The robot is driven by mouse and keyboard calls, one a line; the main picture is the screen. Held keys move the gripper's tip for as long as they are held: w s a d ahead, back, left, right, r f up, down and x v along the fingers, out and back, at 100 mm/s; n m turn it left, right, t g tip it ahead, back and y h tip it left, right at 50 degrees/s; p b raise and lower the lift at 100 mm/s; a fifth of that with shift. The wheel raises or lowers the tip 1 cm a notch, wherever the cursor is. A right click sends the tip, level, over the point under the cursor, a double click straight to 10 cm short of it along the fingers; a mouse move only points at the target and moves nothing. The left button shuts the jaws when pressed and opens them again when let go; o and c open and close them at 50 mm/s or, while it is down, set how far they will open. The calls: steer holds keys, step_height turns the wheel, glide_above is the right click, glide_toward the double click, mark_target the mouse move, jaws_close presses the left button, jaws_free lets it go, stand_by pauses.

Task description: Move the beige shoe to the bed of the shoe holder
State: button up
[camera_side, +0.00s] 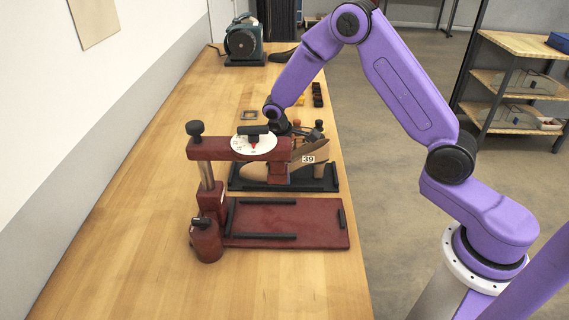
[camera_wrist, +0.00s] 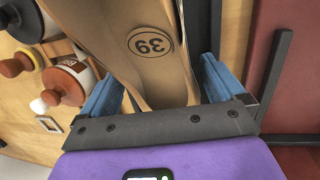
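The beige shoe (camera_side: 255,172) with a "39" label sits over a black tray behind the shoe holder's clamp arm, which partly hides it. In the wrist view the shoe (camera_wrist: 125,40) runs between the blue fingers of my gripper (camera_wrist: 160,68). The fingers stand apart on either side of it; a narrow gap shows at the right finger, and contact at the left one is unclear. The shoe holder has a dark red bed (camera_side: 285,220) with black rails, empty, in front of the tray. Its clamp arm (camera_side: 222,149) with a white dial reaches over toward my gripper.
The black tray (camera_side: 330,184) lies just behind the bed. Bottles with red-brown tops (camera_wrist: 65,85) stand near the shoe. A small square frame (camera_side: 249,115), a dark shoe (camera_side: 282,56) and a green machine (camera_side: 244,42) are farther back. The bench's left side is clear.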

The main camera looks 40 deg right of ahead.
steer(key=shift+s+a, duration=0.1)
steer(key=w+v, duration=0.1)
steer(key=v, duration=1.6)
steer(key=s+d+n+y, duration=0.1)
steer(key=s+n+y, duration=0.1)
steer(key=s, duration=3.3)
steer(key=shift+d+f+n+y, duration=0.2)
steer(key=shift+n+y, duration=0.2)
steer(key=shift+n, duration=0.4)
